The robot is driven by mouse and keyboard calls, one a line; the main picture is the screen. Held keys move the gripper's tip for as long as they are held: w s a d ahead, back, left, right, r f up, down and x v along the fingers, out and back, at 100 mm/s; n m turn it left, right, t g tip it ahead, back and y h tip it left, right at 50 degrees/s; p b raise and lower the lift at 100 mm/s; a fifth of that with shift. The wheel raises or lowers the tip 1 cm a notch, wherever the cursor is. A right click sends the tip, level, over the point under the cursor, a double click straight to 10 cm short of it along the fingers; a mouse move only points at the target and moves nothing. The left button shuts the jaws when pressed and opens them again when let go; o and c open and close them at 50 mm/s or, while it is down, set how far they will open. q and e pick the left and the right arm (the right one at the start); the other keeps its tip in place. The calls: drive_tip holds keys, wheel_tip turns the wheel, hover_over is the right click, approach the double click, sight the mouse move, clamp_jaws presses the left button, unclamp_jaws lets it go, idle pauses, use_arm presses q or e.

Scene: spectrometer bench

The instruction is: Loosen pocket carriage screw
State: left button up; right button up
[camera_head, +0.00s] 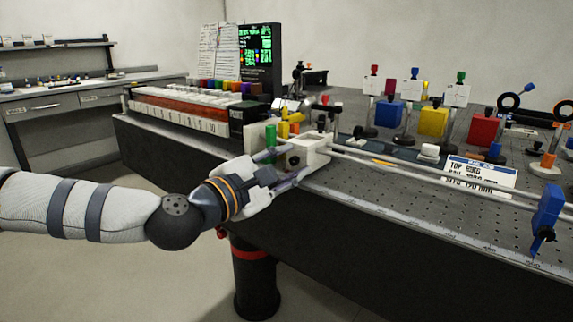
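A white carriage block (303,151) sits on the pair of metal rails (400,170) near the front edge of the perforated bench. Small coloured knobs stand on and around it, among them a green one (271,136) and a yellow one (284,129). Which of these is the pocket carriage screw I cannot tell. My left gripper (279,168) reaches in from the left and is right at the near left side of the carriage. Its fingers overlap the block in the view, so contact and finger opening are unclear. My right gripper is not in view.
A blue clamp-like piece (547,212) stands at the right end of the rails. A white label card (480,174) lies behind the rails. Mounted coloured blocks, including a yellow one (433,121), fill the back. A numbered rack (180,115) stands left of the carriage. The front right bench surface is clear.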

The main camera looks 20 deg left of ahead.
use_arm(q)
drive_tip(key=shift+f, duration=0.1)
drive_tip(key=v, duration=0.8)
